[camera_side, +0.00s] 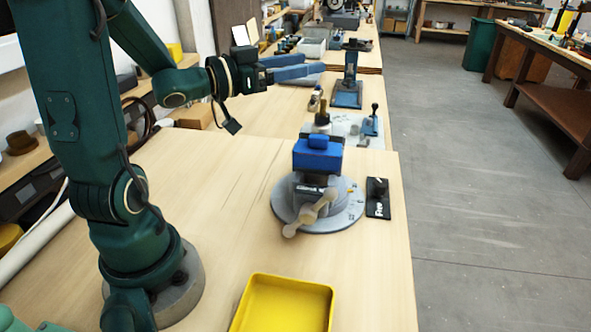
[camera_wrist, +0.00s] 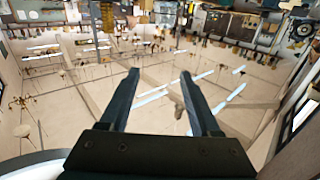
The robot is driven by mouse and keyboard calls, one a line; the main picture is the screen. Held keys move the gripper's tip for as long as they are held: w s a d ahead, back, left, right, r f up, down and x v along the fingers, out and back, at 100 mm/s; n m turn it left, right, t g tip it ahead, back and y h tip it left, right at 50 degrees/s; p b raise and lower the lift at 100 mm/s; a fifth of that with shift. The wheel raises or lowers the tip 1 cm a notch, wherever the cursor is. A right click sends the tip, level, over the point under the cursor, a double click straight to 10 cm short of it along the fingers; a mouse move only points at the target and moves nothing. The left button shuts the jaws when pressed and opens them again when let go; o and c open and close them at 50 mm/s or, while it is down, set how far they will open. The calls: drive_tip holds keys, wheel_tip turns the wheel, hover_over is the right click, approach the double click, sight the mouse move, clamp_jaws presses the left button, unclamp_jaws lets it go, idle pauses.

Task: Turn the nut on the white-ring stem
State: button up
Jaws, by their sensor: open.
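In the side view, a short upright part with a brass-coloured top and a darker collar (camera_side: 322,118) shows just above the blue vise (camera_side: 317,155). I cannot tell whether the vise holds it or it stands behind. No white ring or nut can be made out on it. The vise sits on a round grey base (camera_side: 343,217) with a pale handle in front. My gripper (camera_side: 314,64) is raised above and behind the vise, pointing right, open and empty. In the wrist view my gripper (camera_wrist: 160,74) shows two separated fingers with nothing between them; no stem is seen there.
A yellow tray (camera_side: 283,306) lies at the bench's front edge. A black card (camera_side: 377,198) lies right of the vise. A blue-based tool (camera_side: 348,92) and a small lever device (camera_side: 371,124) stand farther back. The bench left of the vise is clear.

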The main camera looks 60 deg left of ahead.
drive_tip(key=shift+s+a+r, duration=0.7)
drive_tip(key=shift+a, duration=0.25)
drive_tip(key=shift+s+a+r, duration=0.65)
drive_tip(key=shift+a+r, duration=0.05)
drive_tip(key=shift+a, duration=0.2)
wheel_tip(320, 180, up, 5)
drive_tip(key=m+g+h, duration=0.3)
drive_tip(key=m+h, duration=0.3)
drive_tip(key=h, duration=0.3)
hover_over(326, 116)
drive_tip(key=v, duration=0.2)
drive_tip(key=f, duration=1.5)
drive_tip(key=shift+s+a+f, duration=0.15)
drive_tip(key=shift+a+f, duration=0.05)
drive_tip(key=shift+a, duration=0.1)
drive_tip(key=shift+x, duration=2.55)
